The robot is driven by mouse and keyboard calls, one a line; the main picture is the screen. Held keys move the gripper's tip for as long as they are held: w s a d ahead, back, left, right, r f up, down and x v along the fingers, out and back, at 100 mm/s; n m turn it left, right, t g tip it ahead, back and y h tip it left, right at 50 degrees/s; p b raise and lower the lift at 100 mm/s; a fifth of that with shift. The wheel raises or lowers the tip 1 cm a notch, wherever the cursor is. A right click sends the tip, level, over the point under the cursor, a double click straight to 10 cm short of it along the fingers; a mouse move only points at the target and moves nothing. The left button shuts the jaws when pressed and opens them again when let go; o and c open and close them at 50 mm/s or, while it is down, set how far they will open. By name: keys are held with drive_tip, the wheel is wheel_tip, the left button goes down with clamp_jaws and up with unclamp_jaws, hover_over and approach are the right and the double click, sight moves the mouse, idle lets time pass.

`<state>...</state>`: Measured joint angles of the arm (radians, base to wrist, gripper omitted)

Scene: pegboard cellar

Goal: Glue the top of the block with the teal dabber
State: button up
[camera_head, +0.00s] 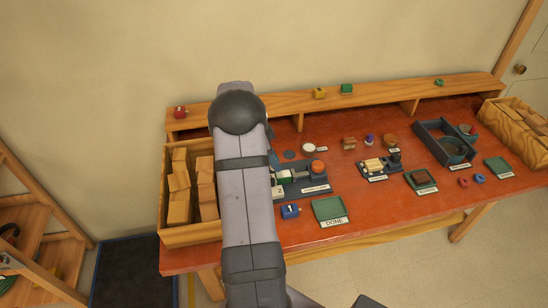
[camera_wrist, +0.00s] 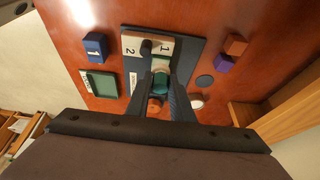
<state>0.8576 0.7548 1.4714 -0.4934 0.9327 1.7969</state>
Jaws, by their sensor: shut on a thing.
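My gripper (camera_wrist: 160,82) is shut on a teal dabber (camera_wrist: 160,70), over the dark station board (camera_wrist: 187,48). In the head view the teal piece (camera_head: 285,175) shows beside my arm, which hides most of the gripper. The board carries cream patches marked 1 (camera_wrist: 165,46) and 2 (camera_wrist: 130,50), with a dark round piece (camera_wrist: 146,46) between them. An orange round top (camera_head: 318,167) stands on the board close to the fingers. A blue block marked 1 (camera_wrist: 95,45) sits on the table apart from the board. I cannot tell whether the dabber touches anything.
A green DONE tray (camera_head: 330,209) lies in front of the board. A wooden crate of blocks (camera_head: 187,236) stands at the left. A white disc (camera_head: 308,147) and a purple piece (camera_head: 370,140) lie behind. The wooden shelf (camera_head: 385,97) edges the back.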

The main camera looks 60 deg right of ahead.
sight(289, 173)
drive_tip(key=shift+f+b, duration=0.3)
drive_tip(key=shift+f, duration=0.65)
drive_tip(key=shift+f+b, duration=0.35)
drive_tip(key=shift+f, duration=0.55)
drive_tip(key=shift+s+d+p, duration=0.85)
drive_tip(key=shift+s+d, duration=0.2)
drive_tip(key=shift+s, duration=0.05)
clamp_jaws()
drive_tip(key=shift+s+d, duration=0.25)
drive_tip(key=shift+d, duration=0.05)
drive_tip(key=shift+s+d+r+p, duration=0.1)
drive_tip(key=shift+r+p, duration=0.05)
drive_tip(key=shift+p, duration=0.4)
drive_tip(key=shift+w+f, duration=0.2)
drive_tip(key=shift+f, duration=0.15)
drive_tip(key=shift+w+a+b, duration=1.1)
drive_tip(key=shift+w+a, duration=0.25)
drive_tip(key=shift+a, duration=0.15)
drive_tip(key=shift+r+p, duration=1.85)
drive_tip(key=shift+r, duration=2.35)
